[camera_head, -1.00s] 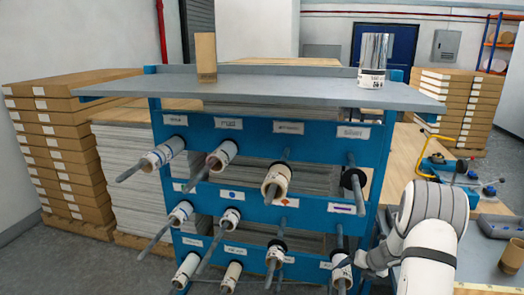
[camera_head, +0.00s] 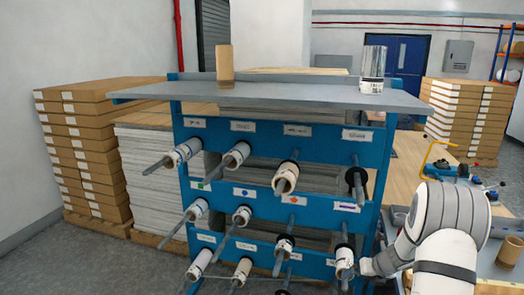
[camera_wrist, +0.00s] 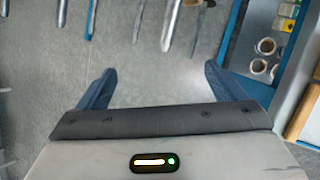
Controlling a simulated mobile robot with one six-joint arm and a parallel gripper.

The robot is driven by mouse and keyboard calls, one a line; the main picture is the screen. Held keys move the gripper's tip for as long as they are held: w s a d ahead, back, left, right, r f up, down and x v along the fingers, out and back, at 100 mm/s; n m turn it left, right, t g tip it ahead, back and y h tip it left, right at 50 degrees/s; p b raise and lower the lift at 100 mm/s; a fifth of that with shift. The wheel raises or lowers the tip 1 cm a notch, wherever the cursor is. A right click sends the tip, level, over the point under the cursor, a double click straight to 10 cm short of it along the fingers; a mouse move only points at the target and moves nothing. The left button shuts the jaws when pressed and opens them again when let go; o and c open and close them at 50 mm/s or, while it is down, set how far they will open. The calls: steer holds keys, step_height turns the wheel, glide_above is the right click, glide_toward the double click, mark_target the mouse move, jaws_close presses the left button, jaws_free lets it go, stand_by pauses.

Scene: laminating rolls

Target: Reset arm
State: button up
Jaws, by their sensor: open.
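My arm (camera_head: 452,225) reaches in from the lower right of the head view, bent beside the blue rack. My gripper shows in the wrist view (camera_wrist: 158,75), with its two blue-grey fingers spread wide and nothing between them. Below the fingers is grey floor. In the head view the hand is near the lower right of the rack, close to the bottom-right roll (camera_head: 344,260); I cannot tell if they touch.
The blue rack (camera_head: 262,203) holds several rolls on protruding grey rods. On its top shelf (camera_head: 300,95) stand a brown roll (camera_head: 225,66) and a silver roll (camera_head: 373,68). Box stacks (camera_head: 85,140) stand left. A workbench (camera_head: 500,250) is at the right.

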steer(key=s+a+r+n+g, duration=0.2)
steer(key=s+a+r+n, duration=1.15)
steer(key=r+n, duration=0.5)
steer(key=s+a+r+n+h, duration=0.1)
steer(key=s+a+r+n, duration=0.1)
steer(key=s+n, duration=0.7)
steer(key=s+a+r+n+h, duration=0.2)
steer(key=s+n, duration=0.6)
steer(key=s, duration=0.2)
steer(key=shift+s+r+n, duration=0.15)
steer(key=shift+s+n, duration=0.05)
steer(key=shift+n, duration=0.15)
